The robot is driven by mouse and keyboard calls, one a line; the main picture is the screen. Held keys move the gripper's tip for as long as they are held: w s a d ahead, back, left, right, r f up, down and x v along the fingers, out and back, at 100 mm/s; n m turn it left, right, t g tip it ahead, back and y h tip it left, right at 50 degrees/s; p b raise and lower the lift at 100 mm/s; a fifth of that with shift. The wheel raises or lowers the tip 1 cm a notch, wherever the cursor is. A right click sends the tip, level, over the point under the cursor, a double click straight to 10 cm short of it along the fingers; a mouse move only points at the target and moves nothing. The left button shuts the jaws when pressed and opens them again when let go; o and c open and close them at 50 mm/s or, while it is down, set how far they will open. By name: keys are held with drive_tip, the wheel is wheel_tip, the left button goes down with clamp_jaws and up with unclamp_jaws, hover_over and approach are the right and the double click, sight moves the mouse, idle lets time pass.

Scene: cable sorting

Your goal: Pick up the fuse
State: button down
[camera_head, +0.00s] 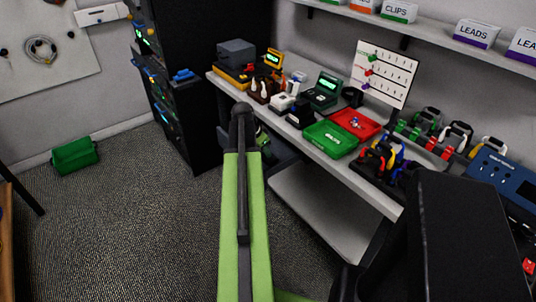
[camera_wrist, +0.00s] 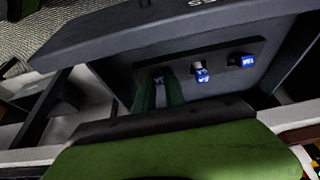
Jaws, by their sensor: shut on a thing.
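In the wrist view a row of small blue fuses sits along a dark strip on a dark panel. My gripper (camera_wrist: 159,88) has its green fingers at the left end of the row. A middle fuse (camera_wrist: 201,74) with a pale body and a right fuse (camera_wrist: 242,60) stand apart from the fingers. I cannot tell whether the gripped fuse is still in the strip. In the head view my green arm hides the gripper and the fuses.
In the head view a bench carries a green tray (camera_head: 330,139), a red tray (camera_head: 368,122) and several devices. A dark rack (camera_head: 176,90) stands at its left. A green bin (camera_head: 75,155) lies on the floor, with open carpet around it.

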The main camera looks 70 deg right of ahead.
wheel_tip(320, 180, up, 5)
drive_tip(key=p, duration=0.5)
drive_tip(key=s+a+r+p, duration=0.4)
drive_tip(key=s+r+p, duration=0.5)
drive_tip(key=s, duration=0.1)
drive_tip(key=shift+s+a, duration=0.25)
drive_tip(key=shift+s, duration=0.1)
